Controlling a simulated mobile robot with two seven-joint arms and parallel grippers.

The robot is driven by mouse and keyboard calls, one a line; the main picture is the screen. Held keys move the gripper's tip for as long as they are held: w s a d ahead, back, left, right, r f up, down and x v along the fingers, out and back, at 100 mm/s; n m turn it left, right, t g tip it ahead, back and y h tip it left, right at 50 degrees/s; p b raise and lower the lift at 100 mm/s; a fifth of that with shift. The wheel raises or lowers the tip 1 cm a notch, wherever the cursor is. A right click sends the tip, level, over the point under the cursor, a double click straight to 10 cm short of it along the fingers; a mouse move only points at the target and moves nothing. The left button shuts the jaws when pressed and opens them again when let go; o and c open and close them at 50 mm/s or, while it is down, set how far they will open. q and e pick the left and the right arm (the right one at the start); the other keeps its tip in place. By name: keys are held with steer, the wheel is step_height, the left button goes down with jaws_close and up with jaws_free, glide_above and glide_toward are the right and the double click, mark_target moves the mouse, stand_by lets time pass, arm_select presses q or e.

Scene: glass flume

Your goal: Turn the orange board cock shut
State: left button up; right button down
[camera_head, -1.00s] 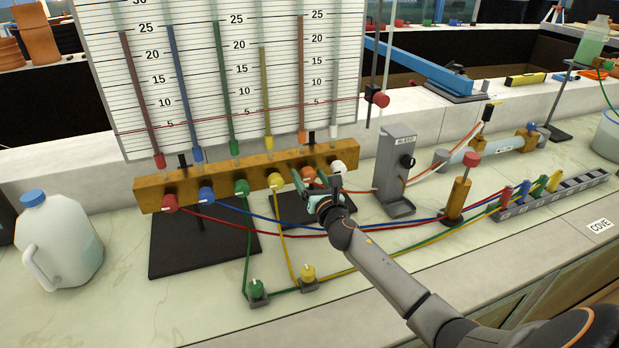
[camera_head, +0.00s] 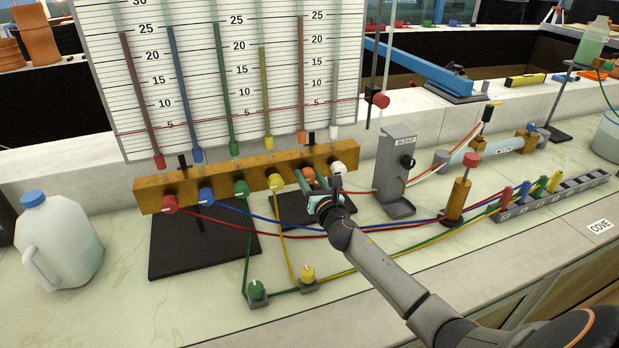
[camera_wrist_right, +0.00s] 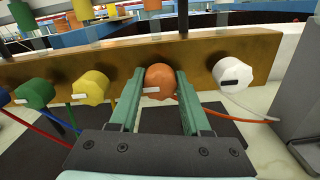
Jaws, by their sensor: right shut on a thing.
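The orange board cock (camera_head: 309,174) is a round knob on the front of the brass manifold bar (camera_head: 150,196), between the yellow and white cocks. In the right wrist view, the orange cock (camera_wrist_right: 161,80) sits between the green fingers, with its short white mark lying about level at its lower left. My right gripper (camera_head: 316,183) is shut on this cock, one finger on each side; it also fills the lower middle of the right wrist view (camera_wrist_right: 160,90). The cock's stem is hidden behind the knob. My left gripper is not in view.
Close by are the yellow cock (camera_head: 276,181) and the white cock (camera_head: 338,168). A grey bleed stand (camera_head: 393,165) is at the right. Coloured hoses cross the bench below the bar. A jug (camera_head: 60,245) stands at the left; the front bench is mostly clear.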

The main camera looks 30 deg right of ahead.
steer(key=shift+m, duration=0.3)
steer(key=m, duration=0.3)
steer(key=shift+m, duration=0.4)
steer(key=m, duration=0.4)
steer(key=shift+f+m+b, duration=0.1)
steer(key=shift+m+b, duration=0.2)
steer(key=shift+b, duration=0.05)
steer(key=m, duration=0.4)
steer(key=shift+m, duration=0.3)
steer(key=m, duration=0.4)
steer(key=shift+m, duration=0.3)
steer(key=shift+c, duration=1.9)
jaws_free()
